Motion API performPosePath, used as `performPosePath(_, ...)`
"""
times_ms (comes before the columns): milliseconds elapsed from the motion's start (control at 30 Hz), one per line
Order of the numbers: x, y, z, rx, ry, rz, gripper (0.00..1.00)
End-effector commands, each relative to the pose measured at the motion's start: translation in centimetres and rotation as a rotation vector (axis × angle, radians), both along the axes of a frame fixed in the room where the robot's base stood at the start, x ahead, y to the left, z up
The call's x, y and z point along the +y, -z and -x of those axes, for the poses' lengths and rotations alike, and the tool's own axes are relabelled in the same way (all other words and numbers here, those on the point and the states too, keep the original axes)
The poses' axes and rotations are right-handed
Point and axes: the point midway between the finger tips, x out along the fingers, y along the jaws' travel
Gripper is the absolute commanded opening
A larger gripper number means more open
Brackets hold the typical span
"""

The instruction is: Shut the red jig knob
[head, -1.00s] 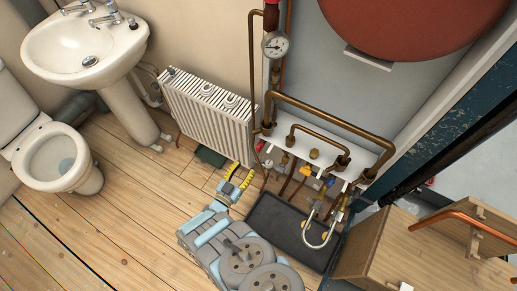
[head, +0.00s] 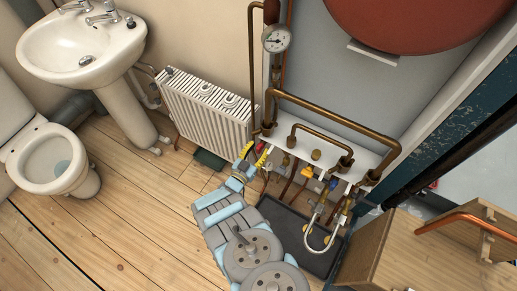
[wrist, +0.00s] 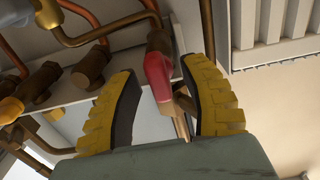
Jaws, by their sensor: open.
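The red jig knob (wrist: 158,76) is a red lever on a brass valve body below the white pipe shelf. In the wrist view it hangs between my two yellow-padded fingers, with a visible gap on each side. My gripper (wrist: 164,84) is open around it and holds nothing. In the head view my gripper (head: 254,153) is at the left end of the pipe jig, close to the radiator's lower right corner. The knob is too small and too covered there to make out clearly.
The white shelf (head: 372,160) carries copper pipes and brass fittings. A yellow valve handle (head: 309,171) sits to the right. The radiator (head: 205,105) stands close on the left. A black tray (head: 285,225) lies below; a wooden bench (head: 385,255) stands right.

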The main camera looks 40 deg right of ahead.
Motion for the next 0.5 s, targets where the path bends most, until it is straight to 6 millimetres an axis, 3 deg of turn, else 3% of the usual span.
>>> performPosePath(67,0.01,0.0,0.0,0.0,0.0,0.0,0.45)
performPosePath(200,0.02,0.0,0.01,0.0,0.0,0.0,0.05)
performPosePath(233,0.02,0.01,0.01,0.0,0.0,0.0,0.0)
performPosePath(500,-0.01,0.0,0.02,-0.001,0.001,0.0,0.0)
